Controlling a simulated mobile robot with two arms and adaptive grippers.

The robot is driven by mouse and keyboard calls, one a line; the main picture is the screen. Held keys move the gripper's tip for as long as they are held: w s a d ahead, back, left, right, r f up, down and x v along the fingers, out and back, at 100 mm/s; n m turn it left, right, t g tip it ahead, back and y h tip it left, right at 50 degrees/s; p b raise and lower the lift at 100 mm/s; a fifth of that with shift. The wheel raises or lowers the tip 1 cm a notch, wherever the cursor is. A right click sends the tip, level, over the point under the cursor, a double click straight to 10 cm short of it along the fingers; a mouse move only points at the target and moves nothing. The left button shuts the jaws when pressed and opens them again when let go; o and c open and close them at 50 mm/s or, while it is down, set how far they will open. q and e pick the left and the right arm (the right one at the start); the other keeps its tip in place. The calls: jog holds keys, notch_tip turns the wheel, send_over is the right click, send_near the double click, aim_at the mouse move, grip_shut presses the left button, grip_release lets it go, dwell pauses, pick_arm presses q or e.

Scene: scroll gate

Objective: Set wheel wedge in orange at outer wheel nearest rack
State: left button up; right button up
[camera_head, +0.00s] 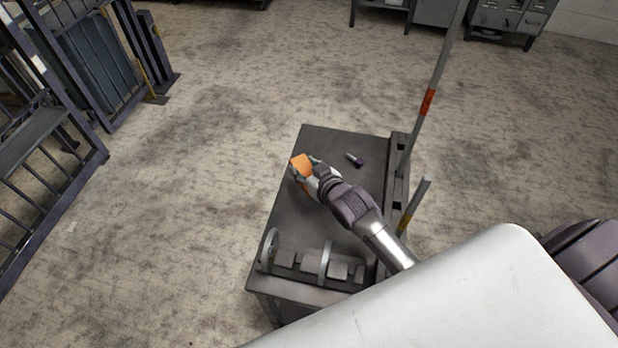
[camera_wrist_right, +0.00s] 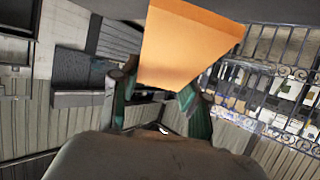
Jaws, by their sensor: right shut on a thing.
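An orange wedge (camera_head: 302,162) is held in my right gripper (camera_head: 303,174), above the far left part of a dark grey table (camera_head: 318,139). In the right wrist view the orange wedge (camera_wrist_right: 188,45) sits between the two greenish fingers of the gripper (camera_wrist_right: 160,95). Two grey wheels stand at the table's near end: one at the left edge (camera_head: 268,250) and one further right (camera_head: 325,260). The wedge is well apart from both wheels. My left gripper is not in view.
A small dark purple item (camera_head: 355,160) lies on the table right of the gripper. A tall grey post with a red band (camera_head: 428,102) rises at the table's right edge. Dark metal frames (camera_head: 50,120) stand at the left. The floor between is clear.

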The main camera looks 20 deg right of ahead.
notch_tip(320, 180, down, 4)
jog(key=shift+f, duration=0.15)
dwell(0.3)
jog(key=o, duration=1.2)
jog(key=shift+f+b, duration=0.1)
jog(key=shift+b, duration=0.2)
jog(key=shift+o, duration=0.2)
